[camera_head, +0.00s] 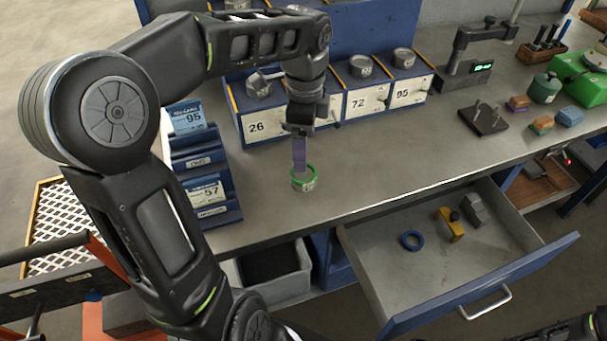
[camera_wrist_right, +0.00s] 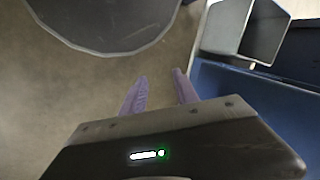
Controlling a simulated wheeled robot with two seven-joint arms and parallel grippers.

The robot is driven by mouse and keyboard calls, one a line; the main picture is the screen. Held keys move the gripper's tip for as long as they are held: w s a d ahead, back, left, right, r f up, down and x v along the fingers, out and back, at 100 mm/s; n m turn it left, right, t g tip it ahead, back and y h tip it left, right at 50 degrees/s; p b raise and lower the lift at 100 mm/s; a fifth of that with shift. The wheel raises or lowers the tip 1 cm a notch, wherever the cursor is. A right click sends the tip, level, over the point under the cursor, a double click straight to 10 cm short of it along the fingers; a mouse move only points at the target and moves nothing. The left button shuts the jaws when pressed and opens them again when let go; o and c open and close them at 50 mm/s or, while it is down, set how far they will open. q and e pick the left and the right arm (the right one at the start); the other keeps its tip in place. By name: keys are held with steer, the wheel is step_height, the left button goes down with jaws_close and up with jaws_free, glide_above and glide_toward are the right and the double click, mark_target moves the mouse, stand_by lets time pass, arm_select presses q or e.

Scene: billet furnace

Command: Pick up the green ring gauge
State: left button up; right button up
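The green ring gauge (camera_head: 303,184) is a small green-rimmed ring with a pale label, near the front of the grey bench, left of the open drawer. My left gripper (camera_head: 299,168) points down at it, its purple fingers reaching the ring's rim. The fingers overlap from this side, so I cannot tell whether they are open or shut, or grip the ring. My right gripper (camera_wrist_right: 160,75) is open and empty in the right wrist view, its two purple fingers apart above the floor.
Blue numbered boxes (camera_head: 258,128) stand behind the ring, and a blue rack (camera_head: 205,165) stands to its left. An open drawer (camera_head: 385,275) holds a blue ring (camera_head: 411,240) and a yellow piece (camera_head: 450,228). The bench right of the ring is clear.

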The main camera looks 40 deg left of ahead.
arm_select(q)
steer(key=shift+f, duration=1.25)
steer(key=shift+f+p, duration=0.6)
steer(key=shift+f, duration=2.05)
steer(key=c, duration=1.7)
steer(key=shift+c, duration=0.2)
steer(key=shift+r, duration=0.15)
